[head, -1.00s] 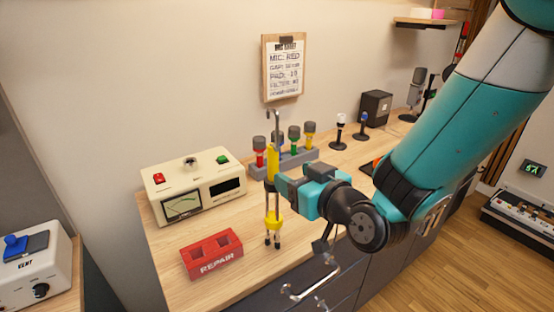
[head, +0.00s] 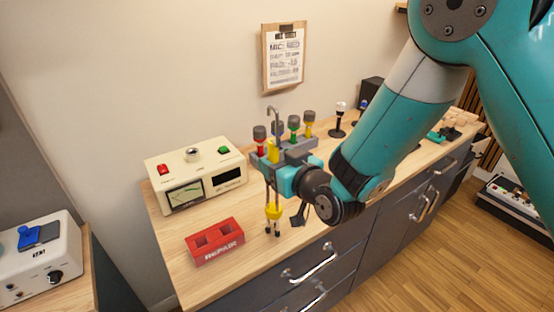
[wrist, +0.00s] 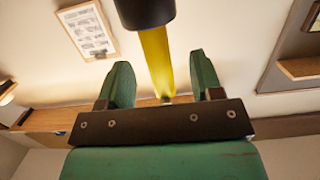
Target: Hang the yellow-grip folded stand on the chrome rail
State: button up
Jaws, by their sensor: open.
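The folded stand (head: 274,212) is upright near the front edge of the wooden counter, with a yellow grip, a yellow lower collar, dark feet and a hook at its top. My gripper (head: 271,165) is at its upper yellow grip and hides part of it. In the wrist view the yellow grip (wrist: 157,58) runs between the two spread teal fingers of my gripper (wrist: 160,75), with visible gaps on both sides. The jaws are open. I cannot make out a separate chrome rail; chrome bar handles (head: 313,268) show on the drawer fronts.
A red REPAIR block (head: 215,251) and a cream meter box (head: 196,176) lie left of the stand. Several coloured microphones (head: 294,124) stand in a holder just behind my gripper. A clipboard (head: 284,57) hangs on the wall. Bare counter (head: 185,222) shows between box and block.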

aim_at(278, 141)
jog(key=c, duration=1.1)
jog(key=shift+o, duration=0.2)
jog(key=shift+r+p, duration=1.75)
jog(key=shift+r, duration=0.85)
